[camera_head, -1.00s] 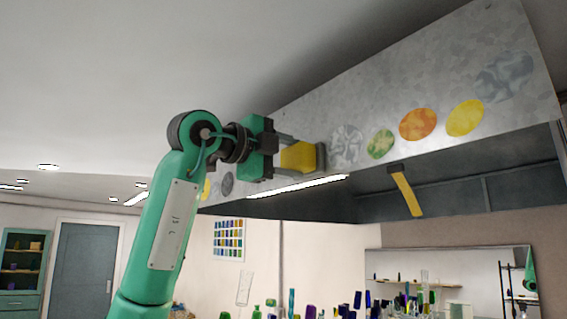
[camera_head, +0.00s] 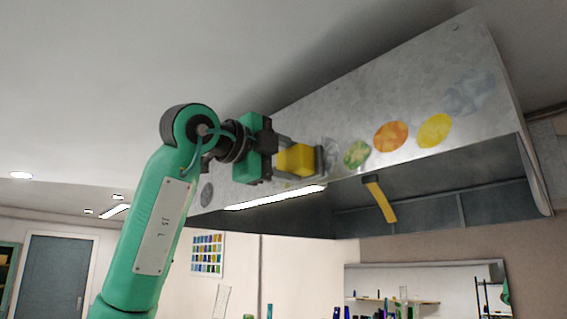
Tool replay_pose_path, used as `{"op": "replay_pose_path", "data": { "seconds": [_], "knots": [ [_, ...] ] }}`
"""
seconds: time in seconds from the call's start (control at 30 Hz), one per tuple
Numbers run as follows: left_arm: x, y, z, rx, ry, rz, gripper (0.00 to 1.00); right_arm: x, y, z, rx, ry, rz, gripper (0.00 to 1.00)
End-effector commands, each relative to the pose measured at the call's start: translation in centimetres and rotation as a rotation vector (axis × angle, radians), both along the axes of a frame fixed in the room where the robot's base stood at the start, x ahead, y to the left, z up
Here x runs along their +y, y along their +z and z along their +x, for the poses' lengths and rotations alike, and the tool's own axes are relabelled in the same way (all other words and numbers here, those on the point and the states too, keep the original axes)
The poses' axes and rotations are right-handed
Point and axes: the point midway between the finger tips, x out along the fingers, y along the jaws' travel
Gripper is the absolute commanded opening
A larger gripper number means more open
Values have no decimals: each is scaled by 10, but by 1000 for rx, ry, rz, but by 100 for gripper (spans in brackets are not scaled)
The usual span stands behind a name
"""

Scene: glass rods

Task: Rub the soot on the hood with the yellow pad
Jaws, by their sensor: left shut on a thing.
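The hood (camera_head: 300,122) is a long grey metal panel slanting up to the right, with a row of oval patches. One mottled grey patch (camera_head: 329,150) is partly hidden by the pad. Another grey patch (camera_head: 470,92) is at the far right and a darker grey one (camera_head: 207,194) at the left. Green (camera_head: 357,154), orange (camera_head: 391,136) and yellow (camera_head: 434,130) patches lie between. I cannot tell which is soot. My left gripper (camera_head: 285,158) is shut on the yellow pad (camera_head: 296,158), its dark face toward the hood. Contact is unclear. My right gripper is out of view.
A yellow strip (camera_head: 380,200) hangs below the hood's lower edge, right of the pad. A bright lamp (camera_head: 276,197) lies along the hood's underside. Glassware and a shelf (camera_head: 425,302) stand far below. The ceiling is above.

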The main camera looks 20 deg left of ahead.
Motion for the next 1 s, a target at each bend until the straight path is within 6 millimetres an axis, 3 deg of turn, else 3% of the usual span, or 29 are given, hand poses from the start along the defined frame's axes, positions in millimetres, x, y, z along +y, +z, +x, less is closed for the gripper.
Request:
{"op": "replay_pose_path", "data": {
  "seconds": [1.0],
  "knots": [
    [64,0,27,4,2,-2,30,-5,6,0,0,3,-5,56]
  ]
}}
